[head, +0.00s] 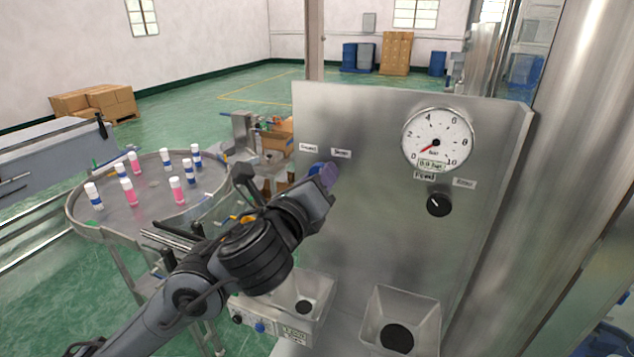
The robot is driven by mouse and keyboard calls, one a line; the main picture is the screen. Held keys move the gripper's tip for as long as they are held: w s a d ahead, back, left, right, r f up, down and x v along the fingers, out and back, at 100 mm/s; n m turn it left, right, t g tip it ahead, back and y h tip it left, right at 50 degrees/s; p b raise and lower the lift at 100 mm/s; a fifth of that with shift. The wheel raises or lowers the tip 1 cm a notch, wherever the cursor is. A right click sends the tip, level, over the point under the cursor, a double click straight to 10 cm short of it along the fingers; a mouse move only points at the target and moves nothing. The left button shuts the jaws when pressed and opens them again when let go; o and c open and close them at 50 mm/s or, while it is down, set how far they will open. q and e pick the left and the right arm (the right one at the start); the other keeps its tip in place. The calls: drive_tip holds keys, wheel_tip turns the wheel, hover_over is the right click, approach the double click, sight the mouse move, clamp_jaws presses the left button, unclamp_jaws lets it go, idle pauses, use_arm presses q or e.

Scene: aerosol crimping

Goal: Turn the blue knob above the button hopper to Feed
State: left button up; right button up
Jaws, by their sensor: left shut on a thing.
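Below the panel, a steel hopper (325,309) with a dark round opening stands at the left, partly behind my left arm. My right gripper is not in view.
A black knob (438,205) with a white mark sits under a round pressure gauge (438,139). A second hopper (433,318) stands lower right. A round table (82,219) with several pink and blue-white cans is at the left. A steel column (560,150) stands at the right.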

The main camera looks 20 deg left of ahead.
use_arm(q)
drive_tip(key=n+b, duration=0.1)
drive_tip(key=n, duration=1)
drive_tip(key=shift+d+r+n, duration=0.1)
drive_tip(key=shift+r+n, duration=0.05)
drive_tip(key=shift+n, duration=0.45)
drive_tip(key=o, duration=1.1)
drive_tip(key=shift+c, duration=0.2)
